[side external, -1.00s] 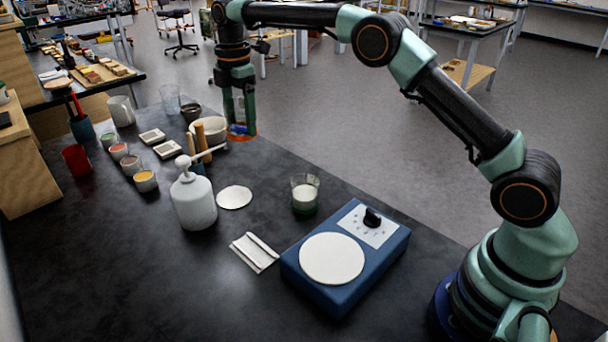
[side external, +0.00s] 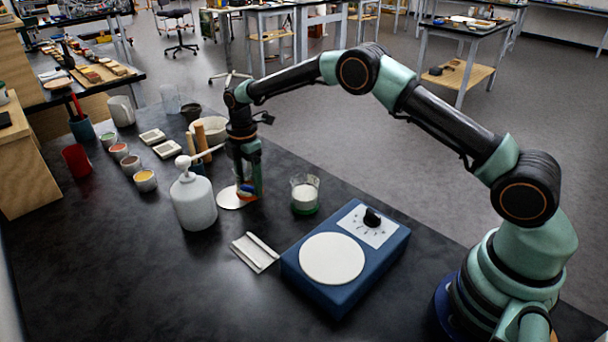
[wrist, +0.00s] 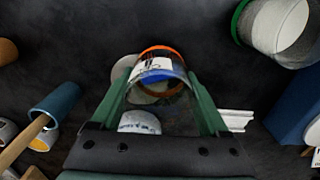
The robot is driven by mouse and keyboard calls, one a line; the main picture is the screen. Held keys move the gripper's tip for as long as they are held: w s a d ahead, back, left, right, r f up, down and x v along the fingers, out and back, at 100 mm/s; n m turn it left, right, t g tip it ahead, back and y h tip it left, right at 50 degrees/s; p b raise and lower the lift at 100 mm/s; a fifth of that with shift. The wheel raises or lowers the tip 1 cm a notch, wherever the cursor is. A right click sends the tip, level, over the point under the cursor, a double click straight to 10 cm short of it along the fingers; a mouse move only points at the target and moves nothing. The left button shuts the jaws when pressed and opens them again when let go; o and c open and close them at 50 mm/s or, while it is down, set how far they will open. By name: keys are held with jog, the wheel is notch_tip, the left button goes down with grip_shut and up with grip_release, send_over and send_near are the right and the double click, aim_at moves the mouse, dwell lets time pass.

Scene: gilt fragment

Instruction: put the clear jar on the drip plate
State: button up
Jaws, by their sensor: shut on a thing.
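My gripper (side external: 249,184) is shut on a clear jar with an orange base ring (wrist: 163,52), a white label and something blue in it. The jar shows upright between my fingers in the wrist view. In the side external view my fingers hide most of it. It is over the right part of a thin white round disc (side external: 229,200), which looks like the drip plate. The disc's edge shows beyond the jar in the wrist view (wrist: 121,67). I cannot tell whether the jar touches the disc.
A beaker with a green base and white contents (side external: 305,195) stands close to the right of my gripper. A white pump bottle (side external: 194,203) stands close left. A blue hotplate (side external: 300,288) with a white round top and a small white tray (side external: 252,254) are nearer. Pots and cups stand behind left.

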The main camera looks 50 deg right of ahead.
jog(key=shift+f, duration=0.4)
jog(key=shift+f, duration=0.1)
jog(key=o, duration=1.5)
jog(key=shift+f, duration=0.1)
